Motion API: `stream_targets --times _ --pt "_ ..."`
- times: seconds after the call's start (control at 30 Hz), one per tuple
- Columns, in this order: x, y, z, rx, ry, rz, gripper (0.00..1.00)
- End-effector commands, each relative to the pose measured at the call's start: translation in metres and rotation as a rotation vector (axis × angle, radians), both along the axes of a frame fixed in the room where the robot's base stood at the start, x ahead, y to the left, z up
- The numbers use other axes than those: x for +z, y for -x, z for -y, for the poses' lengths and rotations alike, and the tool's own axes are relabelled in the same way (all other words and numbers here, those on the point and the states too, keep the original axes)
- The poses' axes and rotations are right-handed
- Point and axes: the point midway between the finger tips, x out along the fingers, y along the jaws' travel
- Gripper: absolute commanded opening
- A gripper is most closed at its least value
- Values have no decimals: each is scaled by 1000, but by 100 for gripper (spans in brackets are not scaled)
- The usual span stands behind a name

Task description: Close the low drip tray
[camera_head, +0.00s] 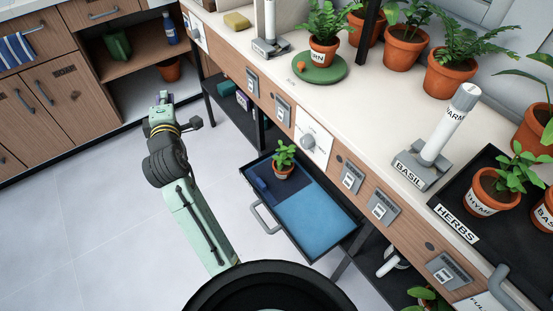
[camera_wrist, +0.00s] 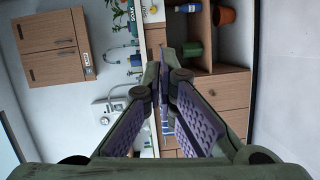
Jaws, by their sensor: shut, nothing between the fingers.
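The low drip tray (camera_head: 348,240) is a dark drawer with a blue lining, pulled out from under the bench over the floor. A small plant in a terracotta pot (camera_head: 284,160) stands at its back left, by a dark blue block. Its grey bar handle (camera_head: 262,219) is on the front, facing the floor. My gripper (camera_head: 164,97) is to the upper left of the tray and apart from it, over the floor. In the wrist view my gripper (camera_wrist: 162,80) shows purple-padded fingers, shut and empty. The tray does not show in that view.
The bench top (camera_head: 375,117) holds several potted plants and a black herb tray (camera_head: 443,198). Wooden cabinets (camera_head: 48,88) and an open shelf stand at the upper left. The grey floor (camera_head: 110,220) left of the tray is clear.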

Motion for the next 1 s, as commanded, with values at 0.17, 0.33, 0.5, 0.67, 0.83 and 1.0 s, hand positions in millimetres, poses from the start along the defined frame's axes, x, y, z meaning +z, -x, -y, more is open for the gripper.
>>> stream_targets --times 0.17,0.33,0.5,0.67,0.83,1.0 --pt "-159 -7 137 -239 526 -335 0" --pt "-268 46 255 -323 933 -701 0" --pt "-319 101 318 -314 1149 -958 0" --pt "-334 117 336 -302 1208 -1035 0" --pt "-347 110 350 -303 1209 -1037 0" --pt "-372 95 372 -303 1205 -1036 0"
